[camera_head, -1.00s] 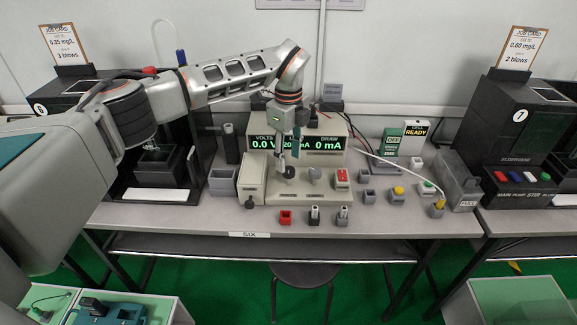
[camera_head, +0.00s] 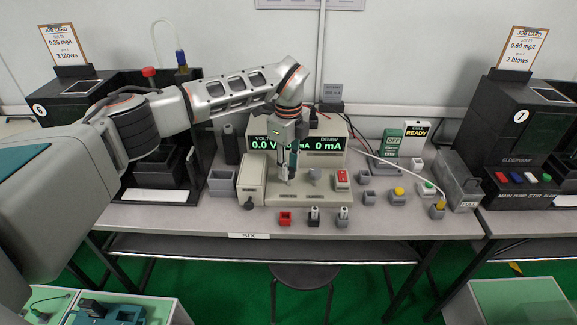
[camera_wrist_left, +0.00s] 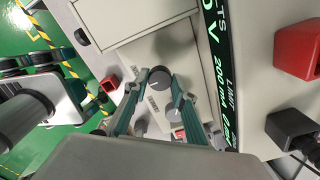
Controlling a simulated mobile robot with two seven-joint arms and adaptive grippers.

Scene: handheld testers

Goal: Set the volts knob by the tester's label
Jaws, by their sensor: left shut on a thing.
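The volts knob (camera_wrist_left: 160,77) is dark and round with a pale pointer line. My left gripper (camera_head: 289,178) points down at the tester's front deck, its fingertips shut on the knob's two sides. In the head view the gripper mostly hides the knob. A second, grey knob (camera_head: 315,174) is to its right. A small label card (camera_head: 332,92) behind the tester is unreadable.
A red switch (camera_head: 342,176) sits on the tester's right side. Red and grey small blocks (camera_head: 285,217) stand along the table's front. A beige box (camera_head: 252,178) is close left of the gripper. A white cable (camera_head: 395,164) crosses to the right.

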